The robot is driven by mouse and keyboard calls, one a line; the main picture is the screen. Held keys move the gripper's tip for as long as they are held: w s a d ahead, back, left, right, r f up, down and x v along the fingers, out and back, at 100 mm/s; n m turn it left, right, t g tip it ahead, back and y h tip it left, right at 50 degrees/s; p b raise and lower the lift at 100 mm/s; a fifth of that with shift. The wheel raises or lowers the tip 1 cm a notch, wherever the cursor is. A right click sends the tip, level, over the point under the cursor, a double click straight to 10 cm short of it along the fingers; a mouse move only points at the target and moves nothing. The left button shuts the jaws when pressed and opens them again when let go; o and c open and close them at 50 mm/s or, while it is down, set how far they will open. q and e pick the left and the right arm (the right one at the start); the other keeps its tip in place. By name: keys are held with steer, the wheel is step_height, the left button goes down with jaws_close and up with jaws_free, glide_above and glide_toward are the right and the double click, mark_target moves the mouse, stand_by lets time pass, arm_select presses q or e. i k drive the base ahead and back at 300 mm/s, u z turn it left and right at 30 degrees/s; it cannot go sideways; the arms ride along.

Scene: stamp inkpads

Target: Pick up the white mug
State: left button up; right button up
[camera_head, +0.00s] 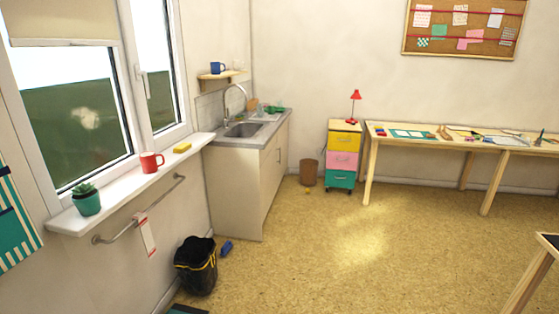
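I cannot make out a white mug in the head view. A red mug (152,162) stands upright on the white windowsill (125,185) at the left. A blue mug (217,68) stands on a small wooden wall shelf (222,75) above the sink. Small items by the sink are too small to tell apart. Neither of my grippers is in view.
A sink cabinet (235,190) stands in the corner, with a black bin (196,268) in front. A drawer trolley (342,160) and a long worktable (385,144) line the far wall. A table corner shows at lower right. The middle floor (350,250) is clear.

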mark_target(236, 65)
steer(key=i, duration=3.8)
steer(key=u, duration=0.7)
